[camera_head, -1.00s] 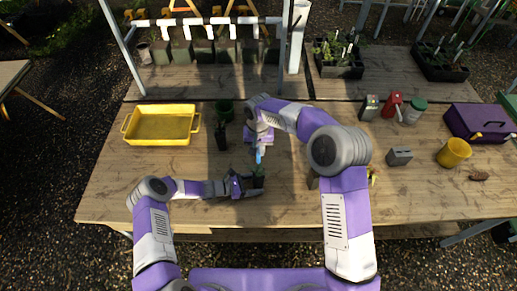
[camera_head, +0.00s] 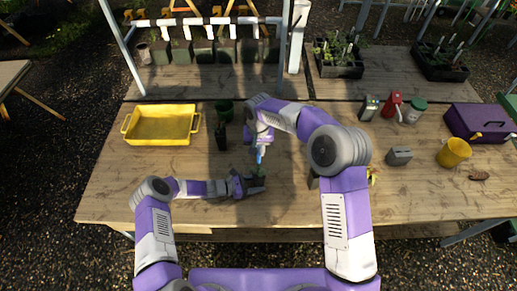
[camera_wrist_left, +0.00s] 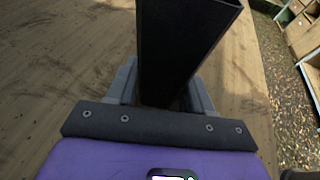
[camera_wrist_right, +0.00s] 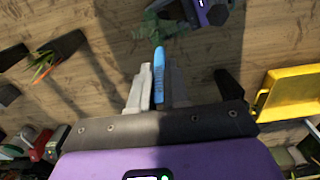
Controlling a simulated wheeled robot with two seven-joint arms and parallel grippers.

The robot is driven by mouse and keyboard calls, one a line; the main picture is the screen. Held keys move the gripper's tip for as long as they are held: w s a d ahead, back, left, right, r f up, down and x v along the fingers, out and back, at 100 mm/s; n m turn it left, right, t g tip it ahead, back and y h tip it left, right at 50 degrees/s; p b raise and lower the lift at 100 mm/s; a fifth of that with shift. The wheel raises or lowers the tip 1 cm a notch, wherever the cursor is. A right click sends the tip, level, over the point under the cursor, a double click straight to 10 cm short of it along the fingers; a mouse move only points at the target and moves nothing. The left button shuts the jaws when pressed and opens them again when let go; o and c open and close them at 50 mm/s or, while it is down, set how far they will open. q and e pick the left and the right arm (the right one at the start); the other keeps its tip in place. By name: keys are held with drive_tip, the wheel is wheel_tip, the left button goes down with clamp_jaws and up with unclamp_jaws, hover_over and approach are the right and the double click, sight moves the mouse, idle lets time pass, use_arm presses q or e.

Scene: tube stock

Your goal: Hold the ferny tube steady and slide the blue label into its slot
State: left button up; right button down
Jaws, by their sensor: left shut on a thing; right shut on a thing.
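My left gripper (camera_head: 252,186) is shut on the black ferny tube, which fills the upper middle of the left wrist view (camera_wrist_left: 182,45). Its green fern (camera_head: 257,173) shows in the head view and, just past the label's tip, in the right wrist view (camera_wrist_right: 158,28). My right gripper (camera_wrist_right: 160,88) is shut on the blue label, a narrow upright strip in the right wrist view (camera_wrist_right: 159,66). In the head view the label (camera_head: 259,156) hangs below that gripper, just above and behind the fern. The slot is hidden, and I cannot tell whether label and tube touch.
A yellow tray (camera_head: 160,125) stands at the left. A dark tube (camera_head: 221,138) and a green pot (camera_head: 225,110) stand behind the grippers. The front left tabletop is clear.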

sight(258, 156)
drive_tip(key=shift+s+a+f+n, duration=0.1)
drive_tip(key=shift+a+f+n, duration=0.05)
drive_tip(key=shift+f+n, duration=1.25)
drive_tip(key=shift+f, duration=0.45)
drive_tip(key=shift+f, duration=2.65)
drive_tip(key=shift+f, duration=0.2)
drive_tip(key=c, duration=1)
unclamp_jaws()
drive_tip(key=shift+c, duration=0.2)
drive_tip(key=shift+r, duration=0.1)
